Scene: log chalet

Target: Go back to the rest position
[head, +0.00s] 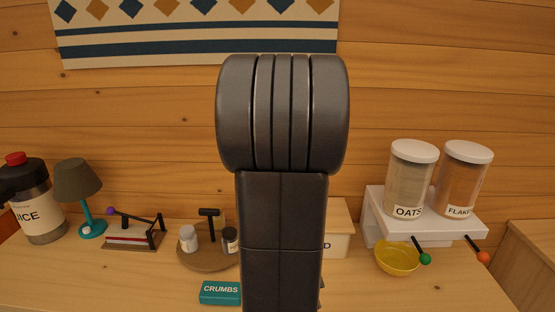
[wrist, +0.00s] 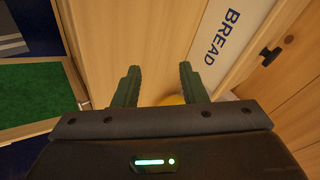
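My gripper (wrist: 158,78) shows in the wrist view with its two dark green fingers apart and nothing held between them. Pale wood lies beyond the fingertips. In the head view my own dark arm stands upright in the middle of the picture and my gripper cannot be made out. A box lettered BREAD (wrist: 237,18) is just right of the fingers in the wrist view; I cannot tell how far off it is.
On the counter are a juice jug (head: 40,205), a teal lamp (head: 78,185), a round tray with shakers (head: 207,262), a CRUMBS box (head: 220,293), a yellow bowl (head: 398,260) and a white dispenser stand (head: 437,230). My arm hides the middle.

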